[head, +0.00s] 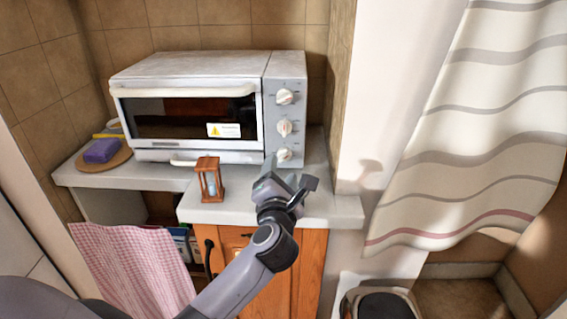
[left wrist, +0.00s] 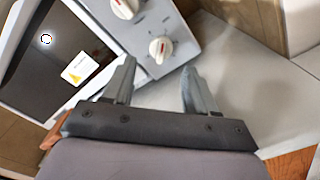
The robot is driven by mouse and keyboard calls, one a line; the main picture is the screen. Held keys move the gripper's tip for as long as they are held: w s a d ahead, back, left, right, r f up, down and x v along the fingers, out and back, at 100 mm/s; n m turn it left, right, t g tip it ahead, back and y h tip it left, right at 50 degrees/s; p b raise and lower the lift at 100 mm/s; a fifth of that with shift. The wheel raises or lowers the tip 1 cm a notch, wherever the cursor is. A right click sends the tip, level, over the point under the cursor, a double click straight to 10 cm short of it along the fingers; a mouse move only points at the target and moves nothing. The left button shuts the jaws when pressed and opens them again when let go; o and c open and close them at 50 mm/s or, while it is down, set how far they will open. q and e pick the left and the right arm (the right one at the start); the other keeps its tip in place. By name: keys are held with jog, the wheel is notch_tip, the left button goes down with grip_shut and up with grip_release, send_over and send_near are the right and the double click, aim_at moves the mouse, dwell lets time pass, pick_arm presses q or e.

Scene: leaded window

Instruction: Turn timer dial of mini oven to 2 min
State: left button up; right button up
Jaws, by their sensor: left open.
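The white mini oven (head: 185,105) stands on the counter against the tiled wall, its door closed. Its grey control panel on the right carries a top knob (head: 285,97), a middle knob (head: 284,128) and a bottom knob (head: 284,154). In the left wrist view the lowest visible knob (left wrist: 161,49) lies just beyond and between my open fingers, not touched, with another knob (left wrist: 125,8) above it. The dial markings are too small to read. My left gripper (head: 287,178) is open and empty, just in front of and below the bottom knob. My right gripper is not in view.
A wooden hourglass (head: 209,180) stands on the counter (head: 330,207) left of my gripper. A purple sponge (head: 102,150) lies on a round board at the left. A striped curtain (head: 480,130) hangs at the right. The counter right of the oven is clear.

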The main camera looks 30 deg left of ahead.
aim_at(282, 160)
pick_arm(q)
jog(key=shift+x, duration=2.2)
